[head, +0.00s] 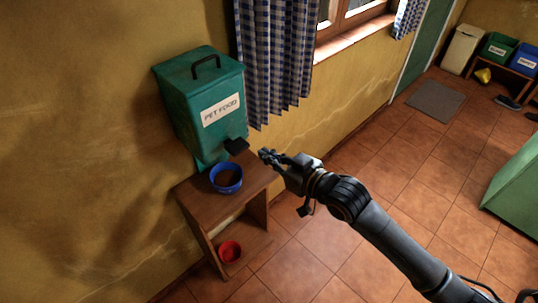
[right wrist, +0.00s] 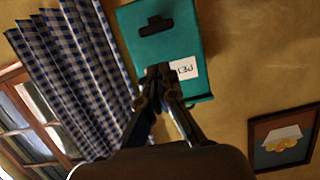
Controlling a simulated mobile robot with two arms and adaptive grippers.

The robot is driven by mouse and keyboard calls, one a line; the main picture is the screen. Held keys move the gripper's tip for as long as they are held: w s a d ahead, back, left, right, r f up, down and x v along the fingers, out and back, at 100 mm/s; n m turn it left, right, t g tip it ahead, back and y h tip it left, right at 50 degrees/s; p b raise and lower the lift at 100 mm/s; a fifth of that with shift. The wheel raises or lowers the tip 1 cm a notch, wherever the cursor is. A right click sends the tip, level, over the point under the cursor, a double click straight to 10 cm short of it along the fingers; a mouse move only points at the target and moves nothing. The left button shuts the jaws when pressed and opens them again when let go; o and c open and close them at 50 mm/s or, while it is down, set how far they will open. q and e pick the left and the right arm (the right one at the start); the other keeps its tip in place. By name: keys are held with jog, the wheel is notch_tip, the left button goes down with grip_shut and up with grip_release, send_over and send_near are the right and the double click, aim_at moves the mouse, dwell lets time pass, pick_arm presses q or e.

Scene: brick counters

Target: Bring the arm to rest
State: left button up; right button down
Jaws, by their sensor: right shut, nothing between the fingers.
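My right arm reaches in from the lower right in the head view. My right gripper (head: 268,155) is shut and empty, with its tips a little right of the black spout of the pet food dispenser. In the right wrist view the closed fingers (right wrist: 160,72) appear in front of the dispenser. My left gripper is not in view. The teal pet food dispenser (head: 178,92) has a black lid handle and a white label; it also shows in the right wrist view (right wrist: 192,40). A blue bowl (head: 226,178) with brown contents stands below the spout on a small wooden stand (head: 196,198).
A red bowl (head: 230,251) sits on the stand's lower shelf. A checked curtain (head: 274,60) hangs beside the dispenser. A green box-like piece (head: 515,190) stands at the right edge. Tiled floor lies open between. A framed picture (right wrist: 284,138) hangs on the wall.

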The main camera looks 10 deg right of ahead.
dwell(0.3)
jog(key=w+d+f+m+g+h+b, duration=0.15)
jog(key=d+f, duration=0.25)
jog(key=f, duration=0.6)
jog(key=d+f+m+t+h, duration=0.1)
jog(key=d+f+h, duration=0.2)
jog(key=f, duration=0.7)
jog(key=s+d+f+m+g+h+b, duration=0.1)
jog(key=s+d+f, duration=0.2)
jog(key=f, duration=0.6)
jog(key=s+d+f+m+g+h+b, duration=0.1)
jog(key=s+d+f+g, duration=0.2)
jog(key=f, duration=0.5)
jog(key=s+d+f+g+h+b, duration=0.2)
jog(key=s+d+f+g, duration=0.15)
jog(key=s+f, duration=1.5)
jog(key=s+f+g, duration=0.1)
jog(key=s+f, duration=0.3)
jog(key=s, duration=0.7)
jog(key=s+f+g, duration=0.2)
jog(key=s+f, duration=0.1)
jog(key=s, duration=0.8)
jog(key=shift+f+b, duration=0.35)
